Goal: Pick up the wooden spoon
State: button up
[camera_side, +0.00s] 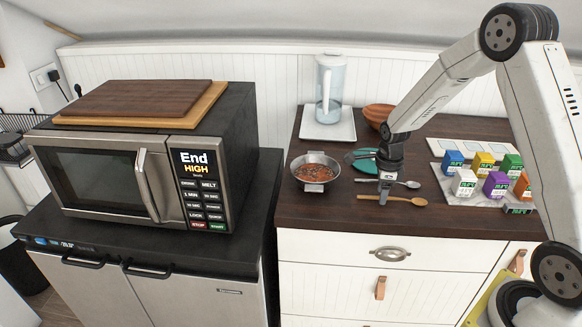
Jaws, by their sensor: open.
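The wooden spoon (412,201) lies on the dark counter top near its front edge, with its rounded bowl at the right and its thin handle running left. My gripper (384,201) points straight down at the spoon's handle, left of the bowl, and hides part of that handle. My gripper is open. The fingertips are low, at or just above the spoon; I cannot tell whether they touch it or the counter.
A metal spoon (405,184) lies just behind the wooden one. A pan of red food (315,172) stands left, a teal dish (367,161) behind. Several small boxes (465,183) stand right; a jug (329,90) and brown bowl (377,114) stand at the back.

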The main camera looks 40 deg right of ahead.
jog(key=shift+f, duration=0.4)
grip_shut()
